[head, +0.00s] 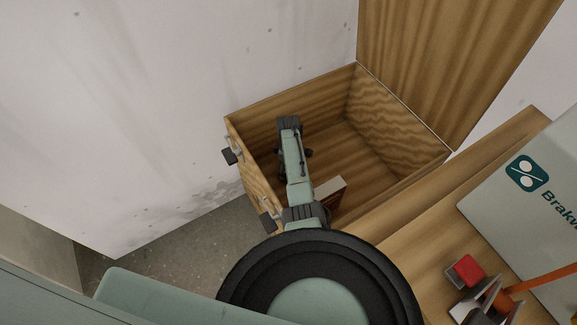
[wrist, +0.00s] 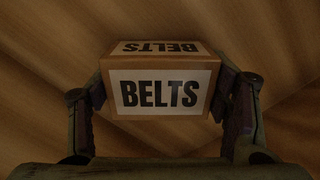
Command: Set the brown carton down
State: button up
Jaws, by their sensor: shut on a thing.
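The brown carton (wrist: 160,90) shows in the wrist view, with white labels reading "BELTS" on its front and top. My gripper (wrist: 162,88) is shut on it, one finger at each side. In the head view, a small brown and white part of the carton (head: 331,191) shows beside my arm, inside the open wooden chest (head: 392,128). My arm hides most of the gripper there. Wood grain fills the background in the wrist view. I cannot tell whether the carton touches the chest floor.
The chest's lid (head: 440,60) stands up at the back right. Metal latches (head: 231,156) are on its left side. A speckled wall is behind. At the right are a panel marked "Brakw" (head: 540,205) and a red block (head: 465,270). The chest floor's right part looks clear.

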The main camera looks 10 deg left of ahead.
jog(key=shift+f, duration=0.2)
jog(key=o, duration=1.3)
jog(key=shift+r, duration=0.1)
jog(key=shift+r, duration=0.1)
notch_tip(320, 180, up, 12)
jog(key=shift+r, duration=0.1)
